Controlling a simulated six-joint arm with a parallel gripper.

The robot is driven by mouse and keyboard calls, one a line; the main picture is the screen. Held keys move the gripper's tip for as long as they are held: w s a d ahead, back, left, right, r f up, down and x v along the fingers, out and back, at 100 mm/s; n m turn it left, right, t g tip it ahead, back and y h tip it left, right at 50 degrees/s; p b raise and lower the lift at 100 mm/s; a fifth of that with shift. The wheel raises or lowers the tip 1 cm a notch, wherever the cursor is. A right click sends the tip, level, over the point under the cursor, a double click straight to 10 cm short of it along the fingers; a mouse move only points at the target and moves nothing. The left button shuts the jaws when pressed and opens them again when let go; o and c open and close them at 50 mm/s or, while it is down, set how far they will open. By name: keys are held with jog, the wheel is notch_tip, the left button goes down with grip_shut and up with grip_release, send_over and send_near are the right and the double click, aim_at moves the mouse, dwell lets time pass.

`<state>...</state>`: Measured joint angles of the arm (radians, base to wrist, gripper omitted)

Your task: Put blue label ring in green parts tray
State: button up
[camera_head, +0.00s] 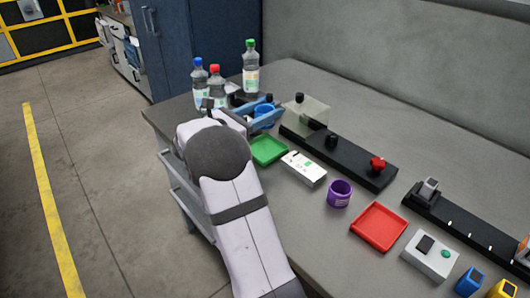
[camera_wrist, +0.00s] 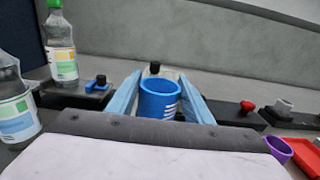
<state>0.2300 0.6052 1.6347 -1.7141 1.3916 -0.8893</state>
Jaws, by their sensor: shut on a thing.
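The blue label ring (camera_wrist: 158,101) sits between the two light-blue fingers of my gripper (camera_wrist: 160,90) in the wrist view, with white marks on its side. My gripper (camera_head: 264,115) is shut on the ring, which also shows in the head view (camera_head: 265,109). The green parts tray (camera_head: 269,150) lies on the table just nearer the camera than my gripper. Its left part is hidden by my arm, and the visible part looks empty. The tray is not visible in the wrist view.
Several bottles (camera_head: 251,72) stand at the table's far left. A black fixture with a clear block (camera_head: 305,114) is right of my gripper. A white box (camera_head: 304,168), purple ring (camera_head: 339,194), red tray (camera_head: 379,228) and button box (camera_head: 430,256) lie toward the right.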

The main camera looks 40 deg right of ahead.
jog(key=shift+f, duration=5)
jog(key=shift+f, duration=0.15)
jog(key=o, duration=1)
jog(key=shift+r, duration=0.2)
jog(key=a+b, duration=0.1)
jog(key=a, duration=1)
jog(key=shift+f, duration=0.1)
jog(key=shift+a, duration=0.5)
